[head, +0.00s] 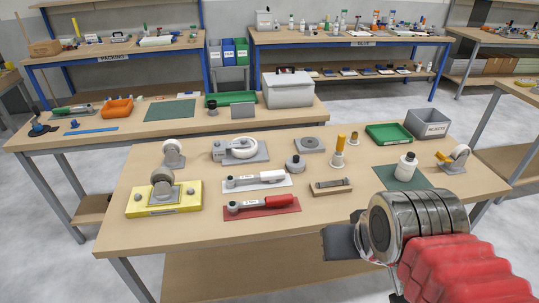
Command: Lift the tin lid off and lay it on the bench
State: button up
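My gripper (342,240) is in the lower right foreground, above the bench's front edge, well apart from the tin. Its dark fingers point left, and my wrist hides part of them. Whether they are apart or closed is not clear, and nothing is visibly held.
Two torque wrenches (262,203) on mats, castors (173,153) and a yellow block (150,203) stand left. An orange-handled tool (339,150), a wooden block (331,187), a white bottle (406,166) and a grey bin (427,122) stand right. Small bare patches lie between.

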aim_at(295, 163)
jog(key=u, duration=0.4)
jog(key=i, duration=0.85)
jog(key=u, duration=0.3)
